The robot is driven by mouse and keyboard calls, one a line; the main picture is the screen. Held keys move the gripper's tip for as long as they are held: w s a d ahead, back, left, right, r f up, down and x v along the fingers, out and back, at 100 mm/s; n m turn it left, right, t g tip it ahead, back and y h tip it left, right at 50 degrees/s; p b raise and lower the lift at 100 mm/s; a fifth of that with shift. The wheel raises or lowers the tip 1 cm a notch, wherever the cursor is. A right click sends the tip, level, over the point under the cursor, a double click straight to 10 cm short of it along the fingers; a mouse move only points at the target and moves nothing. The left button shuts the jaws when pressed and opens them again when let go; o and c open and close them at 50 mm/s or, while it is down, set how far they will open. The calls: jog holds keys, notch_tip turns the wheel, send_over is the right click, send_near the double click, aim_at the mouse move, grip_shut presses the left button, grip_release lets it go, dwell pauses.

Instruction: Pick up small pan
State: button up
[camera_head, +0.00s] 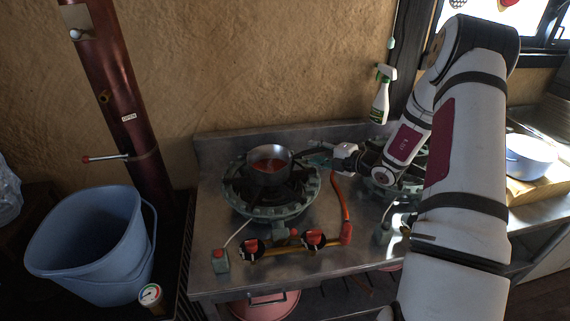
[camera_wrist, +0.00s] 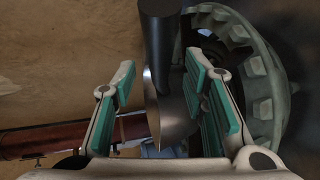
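My gripper (camera_head: 318,160) is just right of the pan at handle height. In the wrist view my gripper (camera_wrist: 165,88) is open, its teal-padded fingers apart on either side of the handle and pan side. I see no clear contact; depth between fingers and handle is hard to judge.
A second burner (camera_head: 384,181) sits right, partly behind my arm. A spray bottle (camera_head: 381,95) stands at the back. An orange hose (camera_head: 341,205) and valves (camera_head: 281,238) lie in front. A blue bucket (camera_head: 90,250) is left, a white-blue pot (camera_head: 529,160) far right.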

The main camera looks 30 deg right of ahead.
jog(key=shift+x, duration=1.5)
jog(key=shift+s+r, duration=0.15)
jog(key=shift+s, duration=0.1)
grip_shut()
jog(key=shift+r, duration=0.2)
jog(key=shift+r, duration=1.25)
jog(key=f+v, duration=0.2)
jog(key=v, duration=1.3)
jog(key=shift+s+a, duration=0.25)
jog(key=shift+s, duration=0.5)
jog(key=shift+s+r, duration=0.1)
